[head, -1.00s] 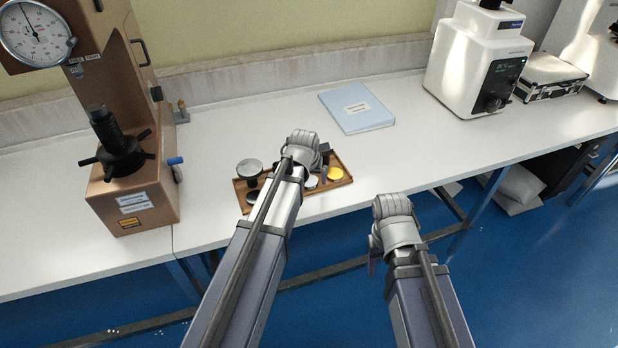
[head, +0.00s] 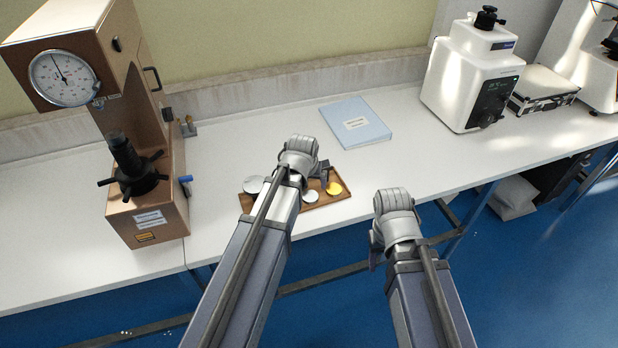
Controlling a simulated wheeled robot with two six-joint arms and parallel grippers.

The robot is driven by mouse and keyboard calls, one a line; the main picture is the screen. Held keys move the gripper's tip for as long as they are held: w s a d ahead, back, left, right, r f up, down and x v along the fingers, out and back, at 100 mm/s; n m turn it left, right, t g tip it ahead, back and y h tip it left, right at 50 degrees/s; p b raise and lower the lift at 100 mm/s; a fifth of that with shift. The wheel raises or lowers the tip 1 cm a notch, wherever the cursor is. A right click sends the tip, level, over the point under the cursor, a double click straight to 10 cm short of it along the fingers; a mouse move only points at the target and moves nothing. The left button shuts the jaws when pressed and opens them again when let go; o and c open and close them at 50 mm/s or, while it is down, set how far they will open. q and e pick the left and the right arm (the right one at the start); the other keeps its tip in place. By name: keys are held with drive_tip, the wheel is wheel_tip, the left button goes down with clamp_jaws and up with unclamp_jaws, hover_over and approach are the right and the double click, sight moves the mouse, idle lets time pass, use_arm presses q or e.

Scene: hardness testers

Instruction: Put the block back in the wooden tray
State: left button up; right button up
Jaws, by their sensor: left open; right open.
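The wooden tray (head: 328,203) lies near the front edge of the white bench, partly covered by my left arm. It holds a silver disc (head: 254,185) at its left end, a white disc (head: 311,197) and a yellow disc (head: 334,188) at its right. My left gripper (head: 320,172) is open above the tray, its jaws mostly hidden behind its own wrist. I cannot tell which piece is the block, nor see one outside the tray. My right gripper (head: 377,248) is open in front of the bench, right of the tray, away from everything.
A brown hardness tester (head: 150,215) with a dial and handwheel stands at the left. A blue folder (head: 355,122) lies behind the tray. A white tester (head: 465,85) and a case (head: 543,88) stand at the right.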

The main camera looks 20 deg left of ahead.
use_arm(q)
drive_tip(key=s+d+m+g, duration=0.2)
drive_tip(key=s+d, duration=0.4)
drive_tip(key=s, duration=0.4)
drive_tip(key=s+d+m+g, duration=0.3)
drive_tip(key=s+d, duration=0.3)
drive_tip(key=s, duration=0.4)
drive_tip(key=shift+d+y+p, duration=0.35)
drive_tip(key=shift+d+y, duration=0.05)
drive_tip(key=shift+w, duration=0.1)
idle(0.4)
